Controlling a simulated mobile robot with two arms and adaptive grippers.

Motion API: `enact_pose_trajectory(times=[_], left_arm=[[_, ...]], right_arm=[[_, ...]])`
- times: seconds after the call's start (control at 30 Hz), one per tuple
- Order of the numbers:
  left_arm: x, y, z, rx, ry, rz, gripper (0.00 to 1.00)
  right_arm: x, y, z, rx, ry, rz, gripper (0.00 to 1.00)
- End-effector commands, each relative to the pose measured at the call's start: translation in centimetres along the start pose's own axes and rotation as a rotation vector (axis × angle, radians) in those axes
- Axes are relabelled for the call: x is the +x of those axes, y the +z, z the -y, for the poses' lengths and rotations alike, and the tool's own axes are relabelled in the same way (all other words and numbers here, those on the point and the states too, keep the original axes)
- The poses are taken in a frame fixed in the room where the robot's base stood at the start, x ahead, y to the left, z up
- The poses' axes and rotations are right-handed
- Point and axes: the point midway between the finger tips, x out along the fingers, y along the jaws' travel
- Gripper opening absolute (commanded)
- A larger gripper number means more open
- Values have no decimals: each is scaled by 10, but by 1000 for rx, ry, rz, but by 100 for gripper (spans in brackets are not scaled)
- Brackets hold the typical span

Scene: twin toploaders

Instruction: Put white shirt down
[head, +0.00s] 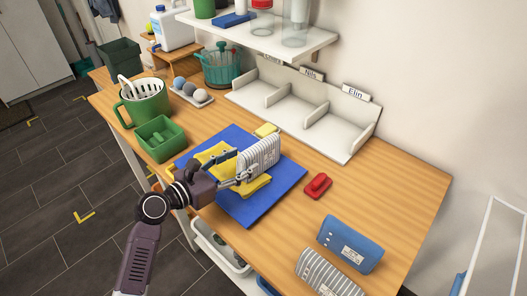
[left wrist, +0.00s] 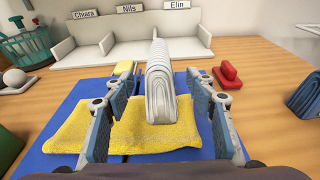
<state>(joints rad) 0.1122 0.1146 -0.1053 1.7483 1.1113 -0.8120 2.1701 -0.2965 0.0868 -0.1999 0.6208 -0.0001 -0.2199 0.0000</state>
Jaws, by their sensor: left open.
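The white shirt (head: 259,156) is a folded, ribbed-looking bundle standing upright over a yellow cloth (head: 254,185) on a blue mat (head: 286,179). In the left wrist view the white shirt (left wrist: 161,88) stands between the fingers of my left gripper (left wrist: 159,75), with a visible gap on each side. My left gripper (head: 238,169) is open, low over the mat at the shirt's left side in the head view. The shirt's lower edge appears to meet the yellow cloth; exact contact is hard to tell. My right gripper is not in view.
A white divider (head: 331,139) labelled Nils and Elin, among others, stands behind the mat. A red object (head: 318,185) lies right of it. Blue (head: 350,243) and striped (head: 330,272) labelled bundles are at front right. A green box (head: 160,139) is left. Bare wood lies right.

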Motion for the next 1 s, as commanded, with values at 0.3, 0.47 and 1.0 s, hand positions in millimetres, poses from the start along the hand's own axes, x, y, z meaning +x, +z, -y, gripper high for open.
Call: enact_pose_trajectory(times=[0.3, 0.47, 1.0], left_arm=[[22, 0, -1, -20, 6, 3, 51], [39, 5, 0, -19, 5, 3, 51], [78, 6, 0, -17, 6, 2, 51]], right_arm=[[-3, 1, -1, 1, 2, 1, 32], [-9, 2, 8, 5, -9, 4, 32], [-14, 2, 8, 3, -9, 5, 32]])
